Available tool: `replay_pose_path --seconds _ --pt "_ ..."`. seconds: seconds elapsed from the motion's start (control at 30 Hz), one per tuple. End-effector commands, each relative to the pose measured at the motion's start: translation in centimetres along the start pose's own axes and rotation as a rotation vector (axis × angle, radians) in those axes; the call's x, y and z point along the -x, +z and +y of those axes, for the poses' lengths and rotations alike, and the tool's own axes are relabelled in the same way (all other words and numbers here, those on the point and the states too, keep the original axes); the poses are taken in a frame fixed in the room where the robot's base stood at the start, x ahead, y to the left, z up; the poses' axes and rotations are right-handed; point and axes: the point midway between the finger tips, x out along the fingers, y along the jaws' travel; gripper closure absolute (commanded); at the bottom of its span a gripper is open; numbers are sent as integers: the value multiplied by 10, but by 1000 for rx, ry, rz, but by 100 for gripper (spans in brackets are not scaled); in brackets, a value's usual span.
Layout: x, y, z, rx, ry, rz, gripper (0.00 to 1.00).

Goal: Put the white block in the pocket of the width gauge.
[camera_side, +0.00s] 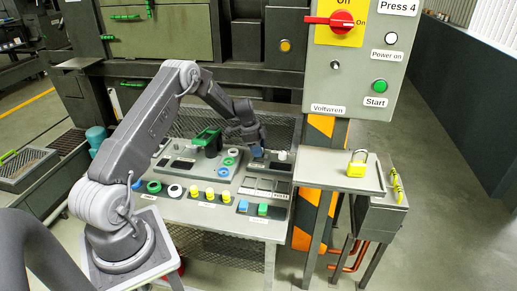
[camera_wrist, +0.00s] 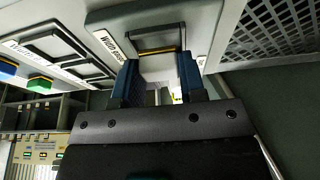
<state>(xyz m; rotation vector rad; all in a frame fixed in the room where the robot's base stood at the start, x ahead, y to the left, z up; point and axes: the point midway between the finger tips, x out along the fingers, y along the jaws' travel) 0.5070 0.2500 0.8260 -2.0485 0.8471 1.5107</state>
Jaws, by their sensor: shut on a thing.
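My gripper (camera_side: 257,151) is low over the back right of the table in the side view. In the wrist view, its two blue fingers (camera_wrist: 158,70) stand apart, shut on a pale piece, which I take for the white block (camera_wrist: 157,66). I cannot tell whether the block touches the pocket. The side view hides the pocket behind my gripper.
A blue block (camera_side: 242,206) and a green block (camera_side: 263,210) sit at the table's front right, beside several empty rectangular slots (camera_side: 265,186). Several yellow, white and coloured round parts line the front. A green-topped fixture (camera_side: 207,138) stands left of my gripper. A yellow padlock (camera_side: 357,164) stands on the right-hand shelf.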

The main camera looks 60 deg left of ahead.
Motion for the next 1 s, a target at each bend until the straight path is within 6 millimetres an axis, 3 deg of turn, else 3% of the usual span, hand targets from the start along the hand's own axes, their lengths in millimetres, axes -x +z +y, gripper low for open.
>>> replay_pose_path --seconds 1.0 --pt "-5 1 0 0 0 0 86"
